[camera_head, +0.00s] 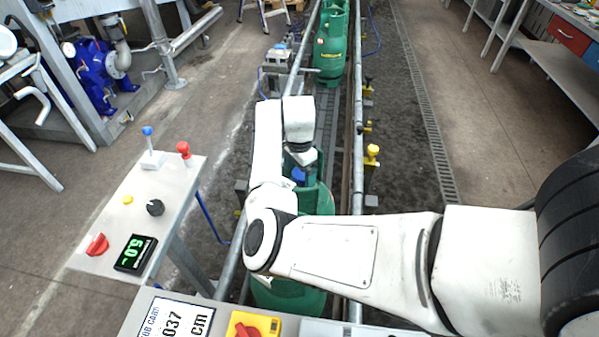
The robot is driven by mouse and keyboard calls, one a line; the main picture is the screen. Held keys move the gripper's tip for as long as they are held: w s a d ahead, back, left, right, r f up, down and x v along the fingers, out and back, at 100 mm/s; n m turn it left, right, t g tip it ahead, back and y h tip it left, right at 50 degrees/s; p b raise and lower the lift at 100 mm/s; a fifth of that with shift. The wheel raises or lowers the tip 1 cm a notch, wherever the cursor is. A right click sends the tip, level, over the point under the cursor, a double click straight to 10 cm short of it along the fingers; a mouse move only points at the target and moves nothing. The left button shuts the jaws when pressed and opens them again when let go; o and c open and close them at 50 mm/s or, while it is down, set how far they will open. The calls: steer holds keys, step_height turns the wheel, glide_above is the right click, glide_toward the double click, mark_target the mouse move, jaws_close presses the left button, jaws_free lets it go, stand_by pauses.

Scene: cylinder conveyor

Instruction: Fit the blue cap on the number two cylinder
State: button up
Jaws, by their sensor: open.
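My gripper (303,160) points down over the top of a near green gas cylinder (318,200). Its jaws are open, though the fingers are small and dark here. The blue cap (299,175) shows just below the fingers, within the cylinder's collar. I cannot tell whether the cap sits fully on the valve or touches the fingers. My arm hides much of this cylinder, and another green body (290,297) shows below the arm. No number is readable on any cylinder.
More green cylinders (330,55) stand farther up the conveyor, between metal rails (358,120). A control panel (122,215) with a blue lever, a red lever and a green display stands left. A job card (177,318) lies at the bottom. Yellow-topped posts (372,152) line the right rail.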

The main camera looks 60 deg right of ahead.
mark_target(300, 174)
step_height(300, 174, up, 11)
steer(key=shift+f, duration=0.2)
stand_by(0.7)
